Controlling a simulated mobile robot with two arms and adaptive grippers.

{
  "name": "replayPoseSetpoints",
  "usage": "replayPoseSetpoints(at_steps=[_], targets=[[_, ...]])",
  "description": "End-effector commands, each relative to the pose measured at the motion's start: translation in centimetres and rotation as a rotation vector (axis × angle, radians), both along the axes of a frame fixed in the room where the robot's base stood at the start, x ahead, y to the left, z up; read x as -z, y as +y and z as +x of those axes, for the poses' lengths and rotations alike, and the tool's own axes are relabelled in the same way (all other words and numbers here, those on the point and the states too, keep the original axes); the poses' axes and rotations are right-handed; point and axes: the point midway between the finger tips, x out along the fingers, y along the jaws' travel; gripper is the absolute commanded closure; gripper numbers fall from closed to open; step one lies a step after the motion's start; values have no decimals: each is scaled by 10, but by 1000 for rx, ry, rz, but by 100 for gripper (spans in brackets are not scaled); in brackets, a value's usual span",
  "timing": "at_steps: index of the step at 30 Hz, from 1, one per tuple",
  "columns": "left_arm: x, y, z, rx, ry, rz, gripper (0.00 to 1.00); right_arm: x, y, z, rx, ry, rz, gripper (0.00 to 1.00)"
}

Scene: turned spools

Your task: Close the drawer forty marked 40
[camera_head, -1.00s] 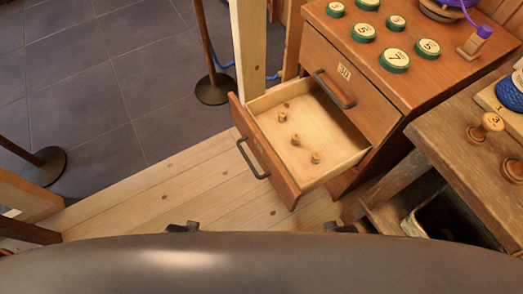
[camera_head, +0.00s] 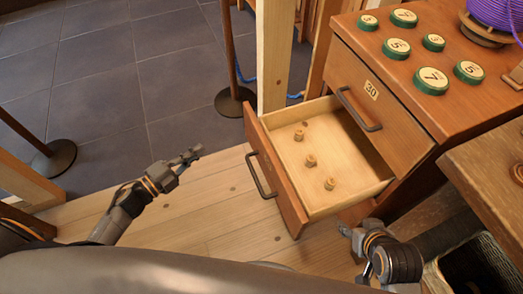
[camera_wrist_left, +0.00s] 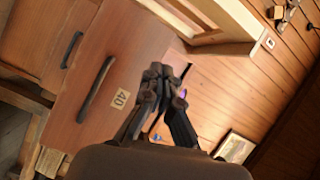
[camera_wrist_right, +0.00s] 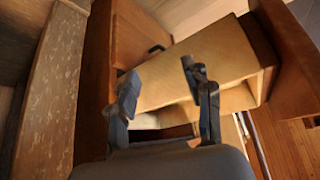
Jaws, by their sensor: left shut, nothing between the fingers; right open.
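The drawer marked 40 (camera_head: 284,187) is pulled out below the drawer marked 30, with several small wooden pegs (camera_head: 310,160) inside. Its front faces left and carries a dark bar handle (camera_head: 260,176). In the left wrist view its front shows the label 40 (camera_wrist_left: 121,98) beside the handle (camera_wrist_left: 95,90). My left gripper (camera_head: 192,154) is shut and empty, left of the drawer front and apart from it; it also shows in the left wrist view (camera_wrist_left: 158,75). My right gripper (camera_head: 352,240) is open, near the drawer's right side; the right wrist view shows it (camera_wrist_right: 160,80) in front of the drawer's pale side wall (camera_wrist_right: 205,65).
The drawer marked 30 (camera_head: 362,100) is shut. Numbered green discs (camera_head: 431,80) and a purple spool (camera_head: 490,22) stand on the cabinet top. A worn wooden bench (camera_head: 480,165) is at the right. A post (camera_head: 275,55) stands behind the drawer. The plank floor at left is clear.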

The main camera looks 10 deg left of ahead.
Motion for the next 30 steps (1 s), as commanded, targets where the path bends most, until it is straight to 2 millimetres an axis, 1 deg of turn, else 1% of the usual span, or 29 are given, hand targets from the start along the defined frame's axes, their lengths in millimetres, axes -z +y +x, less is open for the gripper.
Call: replayPoseSetpoints(at_steps=[1, 3, 6, 9, 11, 14, 17, 24, 30], targets=[[-1, -6, -7, 98, -60, 51, 100, -8, 0, 1, -1, -27, 5, 50], [-8, -13, -19, 214, -126, 106, 100, -22, 1, 1, -1, -52, 9, 50], [-12, -20, -34, 335, -184, 155, 100, -36, 1, 0, -1, -76, 13, 50], [-14, -24, -42, 395, -211, 179, 100, -43, 1, 0, -2, -89, 16, 50], [-15, -26, -43, 409, -217, 184, 100, -46, 1, 1, -2, -95, 17, 50], [-16, -34, -38, 411, -219, 182, 100, -48, 2, 4, -3, -112, 20, 50], [-16, -48, -29, 410, -222, 181, 100, -50, 4, 10, -5, -142, 28, 50], [-16, -91, 1, 408, -222, 179, 100, -62, 11, 29, -14, -252, 52, 50], [-15, -121, 21, 408, -218, 179, 100, -74, 17, 44, -20, -348, 73, 50]])
